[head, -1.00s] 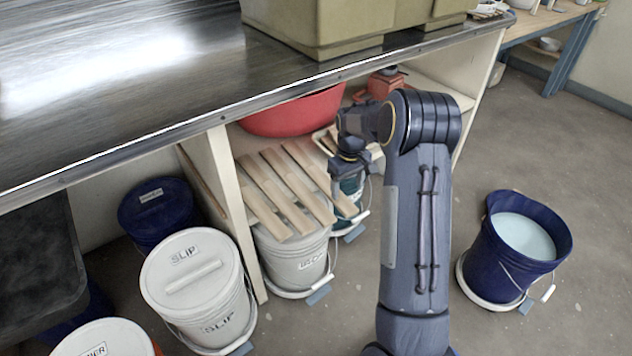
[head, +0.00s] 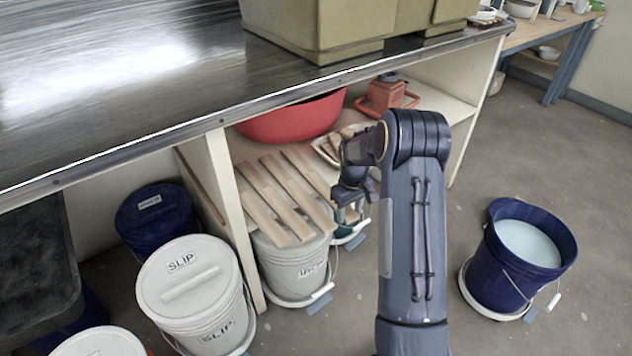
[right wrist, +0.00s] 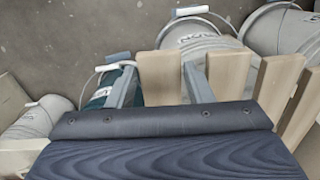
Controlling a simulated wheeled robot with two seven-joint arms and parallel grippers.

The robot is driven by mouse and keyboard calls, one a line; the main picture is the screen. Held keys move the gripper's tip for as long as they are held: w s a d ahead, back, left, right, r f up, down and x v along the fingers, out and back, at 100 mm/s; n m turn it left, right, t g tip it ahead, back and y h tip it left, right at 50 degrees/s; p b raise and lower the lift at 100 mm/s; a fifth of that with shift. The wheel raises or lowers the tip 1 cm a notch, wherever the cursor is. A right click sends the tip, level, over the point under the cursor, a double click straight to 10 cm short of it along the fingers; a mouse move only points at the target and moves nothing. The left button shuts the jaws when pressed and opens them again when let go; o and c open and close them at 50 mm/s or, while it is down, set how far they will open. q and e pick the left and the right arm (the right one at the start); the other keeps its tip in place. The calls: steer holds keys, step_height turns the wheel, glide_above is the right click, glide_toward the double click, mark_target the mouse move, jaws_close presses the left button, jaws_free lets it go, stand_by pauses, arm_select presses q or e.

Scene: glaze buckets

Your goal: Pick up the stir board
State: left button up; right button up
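Several pale wooden stir boards (head: 284,194) lie side by side on the shelf under the counter. Their near ends stick out over a white bucket (head: 293,265). My right gripper (head: 348,208) is at the right end of this row, pointing down. In the right wrist view, my right gripper's two fingers (right wrist: 160,84) are apart, one on each side of the end board (right wrist: 158,66), with small gaps showing. Other boards (right wrist: 230,70) lie to the right there. The fingertips' depth relative to the board is hard to tell. My left gripper is out of view.
A red basin (head: 295,119) and a red scale-like item (head: 388,93) stand on the shelf behind. The metal countertop edge (head: 221,121) runs above the boards. Lidded slip bucket (head: 192,290) stands left; an open blue bucket (head: 522,250) stands right on clear floor.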

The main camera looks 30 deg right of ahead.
steer(key=c, duration=0.8)
steer(key=shift+o, duration=0.2)
